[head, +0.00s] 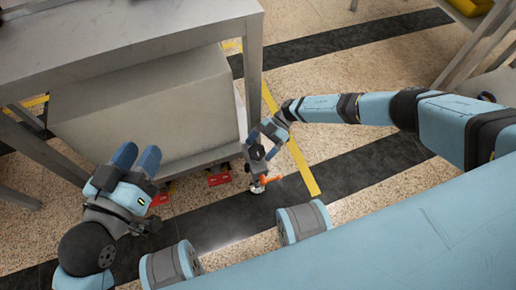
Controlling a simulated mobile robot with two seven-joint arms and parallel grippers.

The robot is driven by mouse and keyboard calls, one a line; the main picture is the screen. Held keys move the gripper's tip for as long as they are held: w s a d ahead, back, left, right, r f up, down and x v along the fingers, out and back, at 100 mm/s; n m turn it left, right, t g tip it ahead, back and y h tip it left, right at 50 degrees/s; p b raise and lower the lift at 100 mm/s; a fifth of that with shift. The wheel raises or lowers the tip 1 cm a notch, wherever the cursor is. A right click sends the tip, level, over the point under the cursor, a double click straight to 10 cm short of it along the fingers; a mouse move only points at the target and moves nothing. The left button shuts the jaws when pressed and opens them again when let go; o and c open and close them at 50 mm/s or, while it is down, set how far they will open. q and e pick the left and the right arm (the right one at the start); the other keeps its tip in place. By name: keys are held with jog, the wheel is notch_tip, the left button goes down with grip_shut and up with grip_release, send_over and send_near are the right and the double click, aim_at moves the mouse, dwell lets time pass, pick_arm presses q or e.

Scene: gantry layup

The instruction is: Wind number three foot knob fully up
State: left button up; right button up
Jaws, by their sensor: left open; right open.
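An orange knob (263,181) shows low at the near right corner of the grey cabinet (150,105), close to the floor. Its number cannot be read. My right gripper (262,150) is open and points down just above the orange knob, beside the bench leg. Whether its fingers touch the knob is too small to tell. My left gripper (137,158) is open and empty in front of the cabinet's left part, with its two blue fingers pointing away from me.
Red parts (218,179) sit at floor level along the cabinet's lower edge. A grey metal bench (130,30) stands over the cabinet, its leg (253,75) close to my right gripper. Another frame with a yellow item (470,6) stands at the upper right. Speckled floor between is clear.

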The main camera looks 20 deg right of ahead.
pick_arm(q)
jog(key=shift+s+d+r+n+t+p, duration=0.15)
jog(key=shift+r+n+t+p, duration=0.2)
jog(key=shift+r+p, duration=0.35)
pick_arm(e)
jog(key=v, duration=1.2)
jog(key=shift+d, duration=0.2)
